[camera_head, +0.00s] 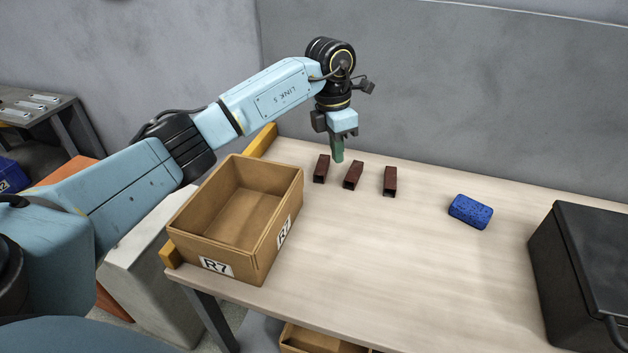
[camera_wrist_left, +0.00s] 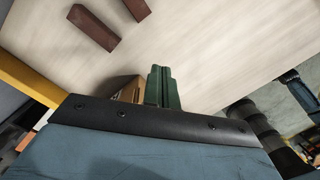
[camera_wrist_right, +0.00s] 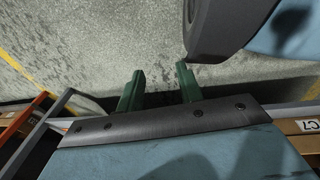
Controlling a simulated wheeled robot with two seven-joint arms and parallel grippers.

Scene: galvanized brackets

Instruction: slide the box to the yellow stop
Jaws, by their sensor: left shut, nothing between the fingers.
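The open, empty cardboard box (camera_head: 262,243), with R7 labels, sits at the left end of the table. The yellow stop (camera_head: 262,140) runs along the table's left edge. It shows behind the box and at the near corner (camera_head: 170,254), and the box hides the stretch between, so I cannot tell if they touch. My left gripper (camera_head: 338,157) is shut and empty, pointing down beyond the box's far right corner, apart from it. In the left wrist view its green fingers (camera_wrist_left: 161,72) are together, with part of the box (camera_wrist_left: 127,90) behind. My right gripper (camera_wrist_right: 158,78) is open and empty.
A blue sponge-like block (camera_head: 471,211) lies further right, and a black case (camera_head: 590,270) stands at the right edge. The middle and front of the table (camera_head: 400,270) are clear.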

